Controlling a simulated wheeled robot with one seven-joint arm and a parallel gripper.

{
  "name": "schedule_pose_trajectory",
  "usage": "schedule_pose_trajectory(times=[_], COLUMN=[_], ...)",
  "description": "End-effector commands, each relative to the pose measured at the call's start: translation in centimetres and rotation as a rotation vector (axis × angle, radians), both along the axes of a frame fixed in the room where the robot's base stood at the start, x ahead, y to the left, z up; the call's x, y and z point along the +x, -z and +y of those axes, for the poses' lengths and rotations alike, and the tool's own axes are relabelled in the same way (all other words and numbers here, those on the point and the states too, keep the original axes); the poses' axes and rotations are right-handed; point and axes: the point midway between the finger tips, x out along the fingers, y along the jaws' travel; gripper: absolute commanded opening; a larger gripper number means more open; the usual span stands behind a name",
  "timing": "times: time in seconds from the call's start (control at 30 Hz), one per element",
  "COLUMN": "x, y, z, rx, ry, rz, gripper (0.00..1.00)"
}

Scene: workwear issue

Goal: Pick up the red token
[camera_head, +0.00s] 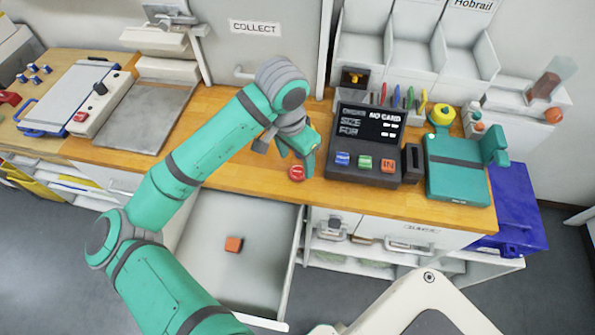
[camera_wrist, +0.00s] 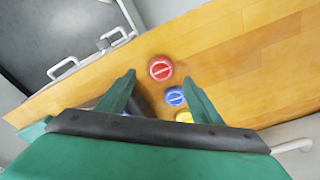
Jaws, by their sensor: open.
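The red token (camera_head: 297,173) is a small round disc with a pale bar across its top. It lies flat on the wooden counter near the front edge, just below my gripper in the head view. In the wrist view the red token (camera_wrist: 160,68) shows whole, just beyond the fingertips and roughly centred between them. My gripper (camera_wrist: 159,78) is open and empty, pointing down at the counter. In the head view my gripper (camera_head: 284,148) hangs beside the token. I cannot tell its exact height above the wood.
A blue token (camera_wrist: 175,96) and a partly hidden yellow token (camera_wrist: 184,116) lie close to the red one. A black card terminal (camera_head: 367,140) stands to the right. Bare counter (camera_head: 235,165) lies left.

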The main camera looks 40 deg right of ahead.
Motion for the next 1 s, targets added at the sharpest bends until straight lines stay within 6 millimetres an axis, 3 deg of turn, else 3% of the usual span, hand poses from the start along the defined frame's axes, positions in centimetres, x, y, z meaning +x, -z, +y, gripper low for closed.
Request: schedule_pose_trajectory(times=[0.33, 0.67, 0.87, 1.0], x=[0.2, 0.2, 0.2, 0.2], y=[4.3, 5.0, 5.0, 5.0], z=[-0.3, -0.5, -0.5, -0.5], rx=[0.002, -0.001, 0.000, 0.000], ry=[-0.005, -0.004, -0.003, -0.003], rz=[0.001, 0.000, 0.000, 0.000], gripper=[0.60, 0.60, 0.16, 0.16])
